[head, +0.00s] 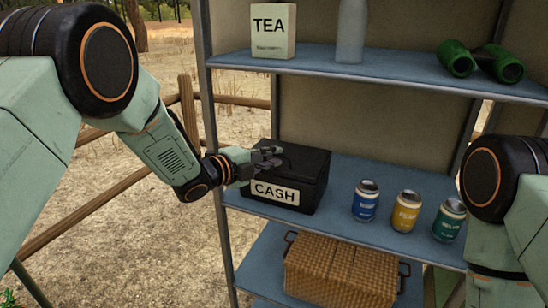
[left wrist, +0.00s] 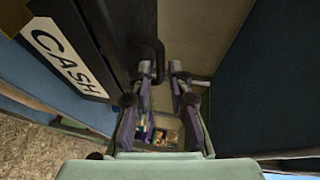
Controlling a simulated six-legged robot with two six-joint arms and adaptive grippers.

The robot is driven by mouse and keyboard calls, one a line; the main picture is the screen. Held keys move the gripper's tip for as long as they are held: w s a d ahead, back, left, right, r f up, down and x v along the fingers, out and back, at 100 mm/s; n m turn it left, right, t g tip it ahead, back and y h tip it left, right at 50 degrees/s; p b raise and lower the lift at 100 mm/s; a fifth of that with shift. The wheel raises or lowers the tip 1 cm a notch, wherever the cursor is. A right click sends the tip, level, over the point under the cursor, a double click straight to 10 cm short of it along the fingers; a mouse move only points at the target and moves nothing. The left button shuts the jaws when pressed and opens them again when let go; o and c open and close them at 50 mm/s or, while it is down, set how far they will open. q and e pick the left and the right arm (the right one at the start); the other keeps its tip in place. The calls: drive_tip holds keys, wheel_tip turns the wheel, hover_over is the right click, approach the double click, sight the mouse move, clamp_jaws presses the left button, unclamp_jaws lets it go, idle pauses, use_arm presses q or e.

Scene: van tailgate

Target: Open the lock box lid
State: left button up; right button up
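The black lock box (head: 303,172) with a white CASH label stands on the middle shelf, and its lid looks closed. In the left wrist view the box (left wrist: 98,22) is at the upper left, with a dark curved handle (left wrist: 150,47) projecting from it. My left gripper (head: 268,156) is at the box's upper left edge. In the left wrist view its two fingers (left wrist: 163,72) are apart, with nothing held between them. The handle is close to the left fingertip; I cannot tell whether they touch. My right gripper is out of view.
Three cans, blue (head: 365,201), yellow (head: 405,212) and green (head: 449,220), stand right of the box. A wicker basket (head: 340,272) is below. The upper shelf (head: 400,71) holds a TEA box (head: 273,30), a bottle (head: 351,30) and green binoculars (head: 480,61).

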use_arm(q)
drive_tip(key=shift+x, duration=0.75)
drive_tip(key=shift+c, duration=0.3)
clamp_jaws()
